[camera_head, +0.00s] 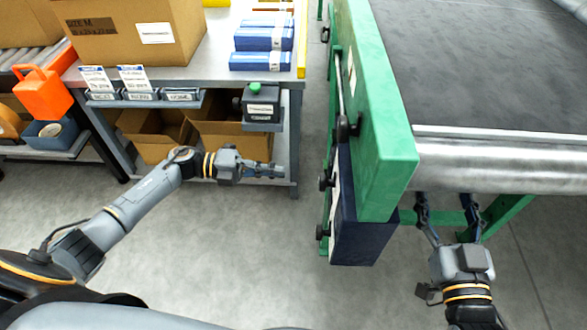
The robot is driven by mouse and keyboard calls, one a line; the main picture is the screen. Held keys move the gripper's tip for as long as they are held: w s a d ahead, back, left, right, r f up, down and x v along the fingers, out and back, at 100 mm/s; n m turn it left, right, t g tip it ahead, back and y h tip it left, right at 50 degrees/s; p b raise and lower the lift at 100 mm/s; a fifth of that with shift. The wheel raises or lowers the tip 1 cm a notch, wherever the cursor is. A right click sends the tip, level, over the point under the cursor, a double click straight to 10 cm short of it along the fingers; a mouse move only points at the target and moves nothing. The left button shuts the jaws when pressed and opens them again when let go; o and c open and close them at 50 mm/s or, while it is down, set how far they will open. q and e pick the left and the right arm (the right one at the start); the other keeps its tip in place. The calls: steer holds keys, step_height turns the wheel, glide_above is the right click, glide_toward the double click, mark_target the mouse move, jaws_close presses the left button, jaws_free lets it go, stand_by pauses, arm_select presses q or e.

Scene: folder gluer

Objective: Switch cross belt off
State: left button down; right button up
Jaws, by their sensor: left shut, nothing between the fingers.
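The dark conveyor belt (480,60) runs at the upper right, with a metal roller (500,178) at its near end and a green side frame (385,130). A small dark control box (262,104) with a green button (255,88) on top sits on a bracket at the table's right end; its label is too small to read. My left gripper (280,171) is shut and empty, below and slightly right of that box, apart from it. My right gripper (447,210) is open, its two fingers apart just below the roller; nothing shows between them.
A grey table (215,65) holds cardboard boxes (135,35) and blue packs (262,61). Open cartons (235,140) stand on its lower shelf. A dark blue box (350,230) and black knobs are on the green frame's left side. Bare floor lies between table and conveyor.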

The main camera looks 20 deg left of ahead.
arm_select(q)
steer(key=v, duration=0.3)
steer(key=f+v, duration=0.1)
steer(key=v, duration=0.1)
arm_select(e)
steer(key=shift+d+f, duration=0.25)
steer(key=shift+f, duration=0.1)
